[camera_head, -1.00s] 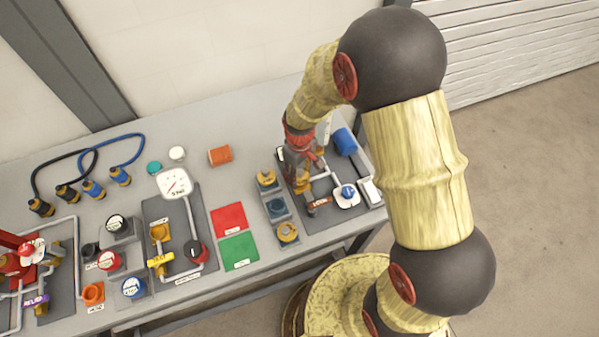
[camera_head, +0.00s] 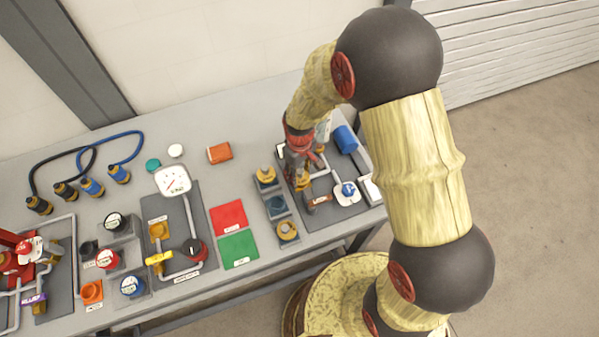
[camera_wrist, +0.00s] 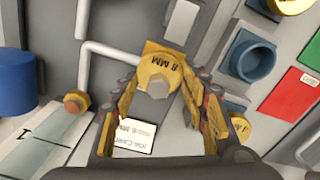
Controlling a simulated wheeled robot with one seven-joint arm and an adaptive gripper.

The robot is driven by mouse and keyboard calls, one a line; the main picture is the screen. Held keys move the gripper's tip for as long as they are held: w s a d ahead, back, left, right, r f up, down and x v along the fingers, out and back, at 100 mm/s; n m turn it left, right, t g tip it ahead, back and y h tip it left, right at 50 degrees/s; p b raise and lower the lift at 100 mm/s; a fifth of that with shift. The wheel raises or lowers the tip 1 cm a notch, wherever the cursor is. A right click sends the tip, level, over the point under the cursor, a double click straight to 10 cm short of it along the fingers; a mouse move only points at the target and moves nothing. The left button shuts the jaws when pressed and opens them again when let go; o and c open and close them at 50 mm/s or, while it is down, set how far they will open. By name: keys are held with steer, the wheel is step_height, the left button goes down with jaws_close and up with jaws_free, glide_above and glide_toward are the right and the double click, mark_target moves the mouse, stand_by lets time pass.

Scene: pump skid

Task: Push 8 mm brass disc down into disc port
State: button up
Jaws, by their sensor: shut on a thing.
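The brass disc (camera_wrist: 160,70), marked "8 MM" and with a grey knob on its face, sits between my fingertips in the wrist view. My gripper (camera_wrist: 160,84) is shut on it, one finger at each side. An orange-yellow square block (camera_wrist: 153,47) shows partly behind the disc and looks like the port; the disc hides its middle, so I cannot tell how deep the disc sits. In the head view my gripper (camera_head: 302,178) points down over the dark plate at the right of the bench, and the disc is hard to make out there.
A column of round sockets (camera_head: 277,206) stands left of the plate; one blue socket (camera_wrist: 253,57) shows in the wrist view. A blue cylinder (camera_head: 344,139) and a blue-knobbed valve (camera_head: 348,189) are close by. Red (camera_head: 229,217) and green (camera_head: 238,250) mats lie farther left.

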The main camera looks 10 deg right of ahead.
steer(key=o, duration=1.4)
step_height(320, 180, up, 12)
steer(key=shift+r, duration=0.1)
steer(key=shift+s, duration=0.1)
steer(key=s+d+r+m+t+b, duration=0.1)
steer(key=s+d+r+m+t, duration=0.1)
steer(key=s+r, duration=0.4)
steer(key=s+d+r+m+t+b, duration=0.1)
steer(key=s+d+r+m+b, duration=0.1)
steer(key=s+d+r, duration=0.2)
steer(key=s+d+r+m+t+b, duration=0.1)
steer(key=s+d+r, duration=0.3)
steer(key=s+r, duration=0.4)
steer(key=shift+m+t+b, duration=0.4)
steer(key=shift+m+t, duration=0.4)
steer(key=shift+m, duration=0.1)
